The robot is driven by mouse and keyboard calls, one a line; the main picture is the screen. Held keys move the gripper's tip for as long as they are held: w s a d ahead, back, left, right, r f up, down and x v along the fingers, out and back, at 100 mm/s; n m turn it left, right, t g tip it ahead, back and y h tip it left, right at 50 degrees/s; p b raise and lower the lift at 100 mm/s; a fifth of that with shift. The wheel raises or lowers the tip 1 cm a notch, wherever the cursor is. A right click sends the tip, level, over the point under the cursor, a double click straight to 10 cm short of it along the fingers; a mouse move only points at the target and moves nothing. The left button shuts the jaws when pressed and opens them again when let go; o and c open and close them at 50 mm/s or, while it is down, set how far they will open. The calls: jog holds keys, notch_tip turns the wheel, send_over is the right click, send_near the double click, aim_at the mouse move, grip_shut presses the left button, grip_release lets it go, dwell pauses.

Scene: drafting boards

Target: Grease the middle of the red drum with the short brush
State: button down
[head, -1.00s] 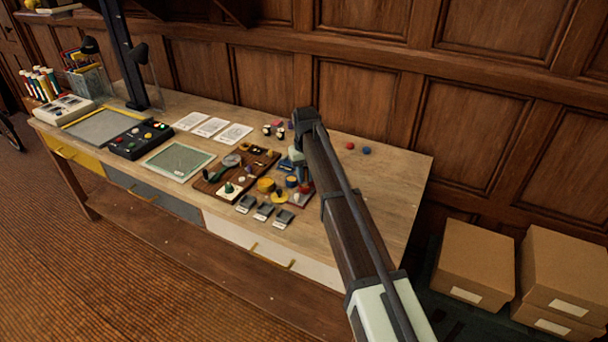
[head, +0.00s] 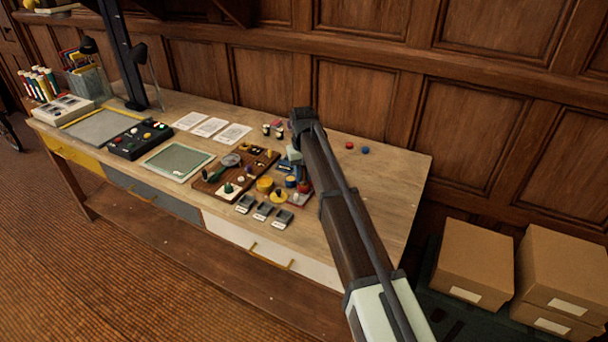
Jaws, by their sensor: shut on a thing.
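My gripper (head: 291,162) is small in the head view, low over the right part of the bench, with my arm covering much of it. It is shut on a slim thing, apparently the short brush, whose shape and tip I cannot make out. The red drum (head: 304,187) shows as a small red patch beside my arm, just right of a blue drum (head: 291,182). My arm hides part of it. The gripper is just behind these drums; I cannot tell whether the brush touches the red one.
A yellow drum (head: 264,184) and a yellow disc (head: 279,197) stand close by, with grey trays (head: 262,211) in front. A brown board (head: 208,186) with small parts lies left. A red ball (head: 349,145) and a blue ball (head: 365,150) lie right; the bench's right end is clear.

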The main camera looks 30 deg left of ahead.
jog(key=shift+d, duration=0.4)
dwell(0.6)
jog(key=shift+a, duration=0.45)
dwell(0.7)
jog(key=shift+d, duration=0.45)
dwell(0.4)
jog(key=shift+r, duration=0.1)
jog(key=shift+r, duration=3.45)
